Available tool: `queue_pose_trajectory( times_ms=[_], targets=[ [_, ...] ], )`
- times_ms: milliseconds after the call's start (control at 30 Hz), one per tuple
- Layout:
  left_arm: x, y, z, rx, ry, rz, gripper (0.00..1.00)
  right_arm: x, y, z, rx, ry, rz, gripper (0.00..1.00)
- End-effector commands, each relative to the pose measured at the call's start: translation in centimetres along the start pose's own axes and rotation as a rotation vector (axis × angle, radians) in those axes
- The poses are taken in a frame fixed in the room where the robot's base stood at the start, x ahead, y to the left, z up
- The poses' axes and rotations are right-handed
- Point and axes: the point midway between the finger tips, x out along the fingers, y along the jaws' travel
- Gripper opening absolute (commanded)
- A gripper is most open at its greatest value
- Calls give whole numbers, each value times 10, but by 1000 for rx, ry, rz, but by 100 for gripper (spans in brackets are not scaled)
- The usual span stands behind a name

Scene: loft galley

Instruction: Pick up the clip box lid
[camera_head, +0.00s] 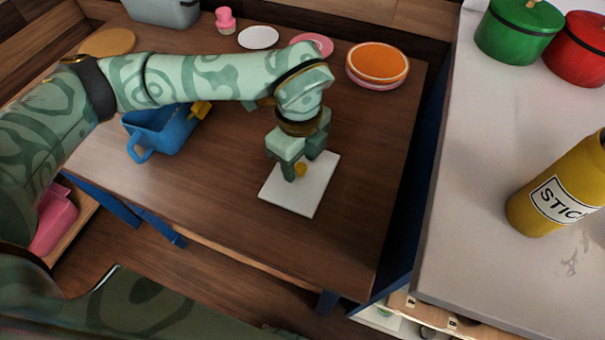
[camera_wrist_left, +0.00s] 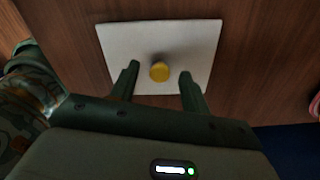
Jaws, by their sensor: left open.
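The clip box lid (camera_head: 294,203) is a flat white square with a small yellow knob in its middle. It lies flat on the brown wooden table. It also shows in the left wrist view (camera_wrist_left: 195,43), with the yellow knob (camera_wrist_left: 159,71) near the centre. My left gripper (camera_head: 301,171) is open and points down just over the lid. Its two fingers (camera_wrist_left: 157,80) stand on either side of the knob, with a gap to it on both sides. Whether the fingertips touch the lid, I cannot tell. My right gripper is not in view.
A blue container with a handle (camera_head: 147,137) stands left of the lid, partly behind my left arm. Orange-topped plates (camera_head: 377,63), a pink dish (camera_head: 318,42) and a white dish (camera_head: 258,37) are farther back. A counter with a yellow bottle (camera_head: 560,190) is at right.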

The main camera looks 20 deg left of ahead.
Motion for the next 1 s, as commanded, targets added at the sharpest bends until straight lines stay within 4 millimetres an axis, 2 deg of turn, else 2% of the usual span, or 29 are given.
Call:
queue_pose_trajectory(
  times_ms=[33,67,233,267,400,433,767,867,1000],
  targets=[
    [9,0,0,0,1,3,47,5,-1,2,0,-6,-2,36],
    [10,0,0,0,1,1,47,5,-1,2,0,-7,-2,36],
    [7,0,0,0,0,-3,47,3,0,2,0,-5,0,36],
    [7,0,0,0,0,-3,44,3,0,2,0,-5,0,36],
    [7,0,0,0,0,-2,5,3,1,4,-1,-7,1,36],
    [7,0,0,0,0,-2,0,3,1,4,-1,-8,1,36],
    [5,0,0,0,0,-3,0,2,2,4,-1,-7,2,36],
    [-4,0,0,0,-1,-5,0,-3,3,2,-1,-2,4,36],
    [-28,0,0,0,-2,-10,0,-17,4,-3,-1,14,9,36]
  ],
)
